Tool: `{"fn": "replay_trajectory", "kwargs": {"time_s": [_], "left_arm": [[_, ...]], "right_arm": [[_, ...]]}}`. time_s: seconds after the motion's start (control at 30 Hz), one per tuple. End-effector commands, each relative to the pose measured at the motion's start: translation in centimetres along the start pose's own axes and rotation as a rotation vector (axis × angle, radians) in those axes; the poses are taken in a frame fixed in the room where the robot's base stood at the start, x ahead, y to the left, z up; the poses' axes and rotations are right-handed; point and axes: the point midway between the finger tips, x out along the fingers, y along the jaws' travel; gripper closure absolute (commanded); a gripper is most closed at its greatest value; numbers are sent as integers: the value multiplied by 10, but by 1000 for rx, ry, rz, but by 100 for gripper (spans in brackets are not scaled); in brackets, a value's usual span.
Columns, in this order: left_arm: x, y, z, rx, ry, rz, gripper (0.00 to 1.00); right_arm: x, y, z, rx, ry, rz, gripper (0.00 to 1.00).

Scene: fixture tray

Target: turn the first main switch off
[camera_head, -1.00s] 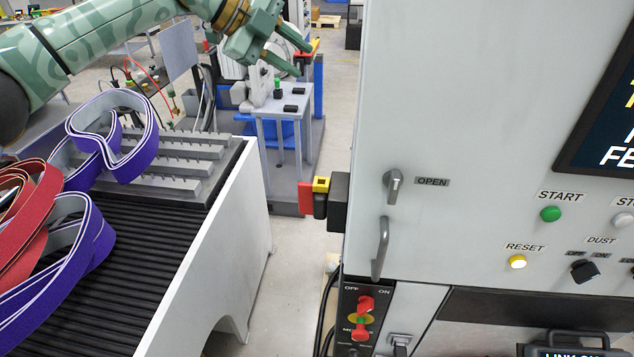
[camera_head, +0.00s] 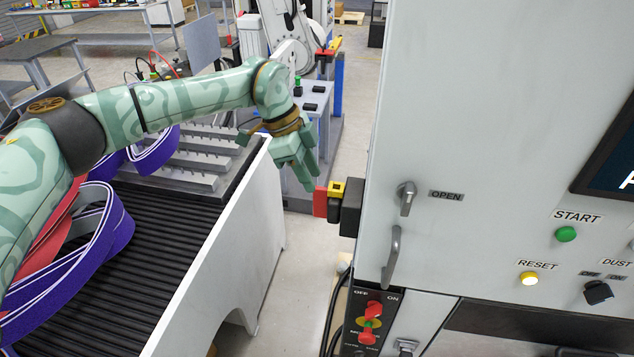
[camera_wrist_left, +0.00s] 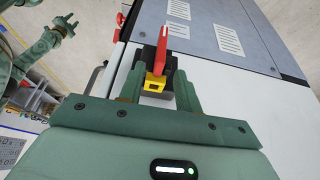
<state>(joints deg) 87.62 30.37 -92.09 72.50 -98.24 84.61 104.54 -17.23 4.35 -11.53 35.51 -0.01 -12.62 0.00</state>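A red switch handle (camera_head: 320,202) with a yellow part (camera_head: 337,187) sits on a black box (camera_head: 351,207) on the left side of the grey cabinet. My left gripper (camera_head: 309,184) hangs just above and left of it, fingers pointing down towards it. In the left wrist view, the gripper (camera_wrist_left: 160,82) is open, and the red handle (camera_wrist_left: 163,45) and yellow part (camera_wrist_left: 154,83) show between and beyond its fingers. I see no clear contact. A second red switch (camera_head: 369,318) is on the front panel marked OFF and ON. My right gripper (camera_wrist_left: 62,25) appears small, fingers apart.
A conveyor (camera_head: 213,262) with purple and red belts stands left. A gap of floor lies between conveyor and cabinet.

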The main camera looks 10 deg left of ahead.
Motion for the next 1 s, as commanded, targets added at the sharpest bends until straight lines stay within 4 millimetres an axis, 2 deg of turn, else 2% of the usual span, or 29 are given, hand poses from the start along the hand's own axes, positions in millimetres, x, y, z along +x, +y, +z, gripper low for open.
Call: {"fn": "replay_trajectory", "kwargs": {"time_s": [0.1,0.23,0.6,0.7,0.73,1.0], "left_arm": [[21,1,-1,0,-1,2,66],[36,0,0,1,-1,1,66],[43,0,0,1,0,-1,66],[43,0,0,1,0,-1,94],[43,0,0,1,0,-1,100],[42,0,0,4,0,-9,100]], "right_arm": [[-6,1,-1,0,0,1,64],[-8,2,0,-1,0,3,64],[-8,6,0,-1,-1,7,64],[-8,6,0,-1,-1,7,64],[-8,6,0,-1,-1,7,64],[-8,6,0,-1,0,7,64]]}}
